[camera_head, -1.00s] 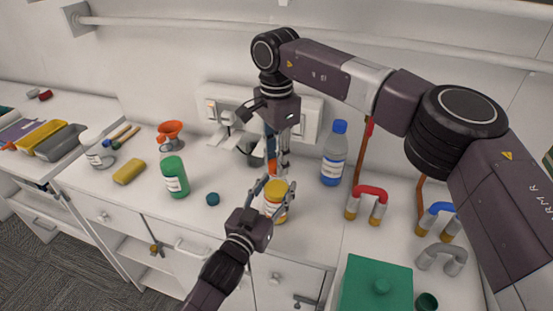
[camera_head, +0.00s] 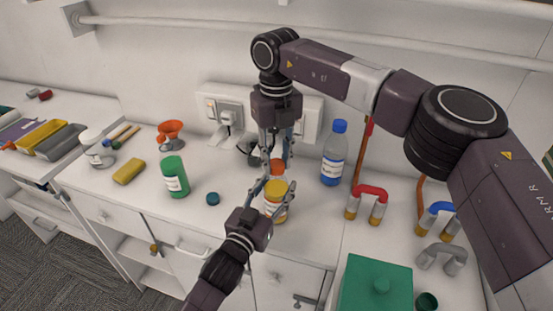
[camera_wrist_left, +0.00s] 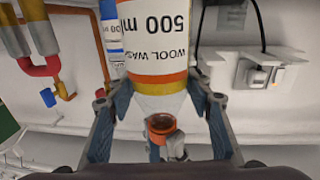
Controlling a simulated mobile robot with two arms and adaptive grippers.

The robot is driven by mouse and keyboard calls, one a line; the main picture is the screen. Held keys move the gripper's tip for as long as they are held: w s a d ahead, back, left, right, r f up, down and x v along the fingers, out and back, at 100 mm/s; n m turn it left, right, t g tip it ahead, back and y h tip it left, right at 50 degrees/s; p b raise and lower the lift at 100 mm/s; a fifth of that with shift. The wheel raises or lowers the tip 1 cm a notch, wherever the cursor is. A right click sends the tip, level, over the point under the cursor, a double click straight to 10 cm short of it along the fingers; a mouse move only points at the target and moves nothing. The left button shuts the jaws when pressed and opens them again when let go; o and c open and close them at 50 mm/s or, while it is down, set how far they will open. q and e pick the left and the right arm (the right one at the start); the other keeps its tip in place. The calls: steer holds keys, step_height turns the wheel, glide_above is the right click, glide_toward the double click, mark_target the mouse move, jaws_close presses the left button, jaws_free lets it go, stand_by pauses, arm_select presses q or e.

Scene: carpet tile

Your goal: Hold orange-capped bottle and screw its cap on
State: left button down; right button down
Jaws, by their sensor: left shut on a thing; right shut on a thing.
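The bottle (camera_head: 273,208) is upright, with yellow contents and a white label reading "500 ml" and "WOOL WASH" (camera_wrist_left: 158,42); it appears inverted in the left wrist view. My left gripper (camera_head: 274,197) is shut around its body near the counter's front; its fingers flank the bottle in the wrist view (camera_wrist_left: 160,110). The orange cap (camera_head: 277,165) is at the top of the clear neck, also visible in the wrist view (camera_wrist_left: 161,126). My right gripper (camera_head: 277,155) comes down from above and is shut on the cap. I cannot tell whether the threads engage.
Sockets (camera_head: 225,110) are behind. A green box (camera_head: 376,284) is front right.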

steer(key=m, duration=0.6)
steer(key=shift+w+m, duration=0.1)
steer(key=shift+m, duration=0.2)
steer(key=m, duration=0.6)
steer(key=c, duration=1.4)
jaws_free()
steer(key=shift+c, duration=0.2)
step_height(320, 180, up, 12)
